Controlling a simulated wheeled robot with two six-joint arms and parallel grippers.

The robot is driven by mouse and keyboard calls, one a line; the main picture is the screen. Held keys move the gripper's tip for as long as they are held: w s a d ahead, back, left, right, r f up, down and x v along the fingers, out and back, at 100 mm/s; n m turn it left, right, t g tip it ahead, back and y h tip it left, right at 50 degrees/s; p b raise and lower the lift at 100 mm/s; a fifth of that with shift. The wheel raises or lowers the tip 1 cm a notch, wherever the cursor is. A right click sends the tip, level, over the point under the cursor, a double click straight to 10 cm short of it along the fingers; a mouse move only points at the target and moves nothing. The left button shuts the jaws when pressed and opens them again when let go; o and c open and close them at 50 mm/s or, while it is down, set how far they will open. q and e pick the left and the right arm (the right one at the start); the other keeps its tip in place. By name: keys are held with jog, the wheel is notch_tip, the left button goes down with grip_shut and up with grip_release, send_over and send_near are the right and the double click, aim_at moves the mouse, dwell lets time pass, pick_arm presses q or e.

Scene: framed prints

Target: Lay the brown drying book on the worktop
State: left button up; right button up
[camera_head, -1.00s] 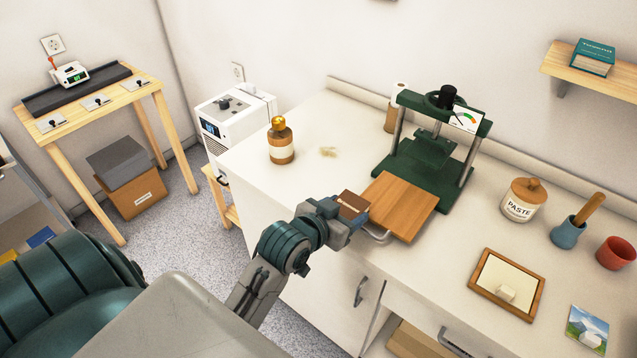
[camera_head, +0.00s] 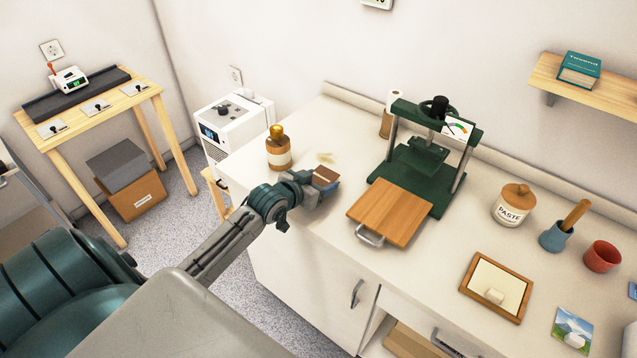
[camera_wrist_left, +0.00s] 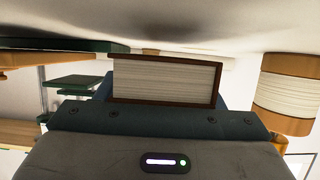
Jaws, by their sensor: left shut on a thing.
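My left gripper (camera_head: 316,188) is shut on the brown book (camera_head: 326,175) above the left part of the white worktop (camera_head: 345,125). In the left wrist view, which appears upside down, the brown book (camera_wrist_left: 165,79) shows its cream page edges and dark brown cover between the jaws. The worktop (camera_wrist_left: 230,22) fills the top of that view, with a dark shadow near the book. I cannot tell whether the book touches the worktop. My right gripper is not in view.
A wooden board (camera_head: 392,212) with a metal handle lies to the right, before a green press (camera_head: 418,165). Farther right are a paste jar (camera_head: 513,205) and a framed tray (camera_head: 495,288).

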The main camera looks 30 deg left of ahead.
pick_arm(q)
jog(key=shift+f, duration=0.7)
jog(key=shift+f, duration=0.2)
jog(key=o, duration=1.1)
jog(key=shift+o, duration=0.2)
jog(key=shift+r, duration=0.1)
jog(key=shift+s+r, duration=0.1)
jog(key=shift+s, duration=0.1)
jog(key=d+v, duration=0.1)
jog(key=v, duration=1)
jog(key=shift+s+a+r, duration=0.15)
jog(key=shift+s+a, duration=0.15)
jog(key=shift+a, duration=0.15)
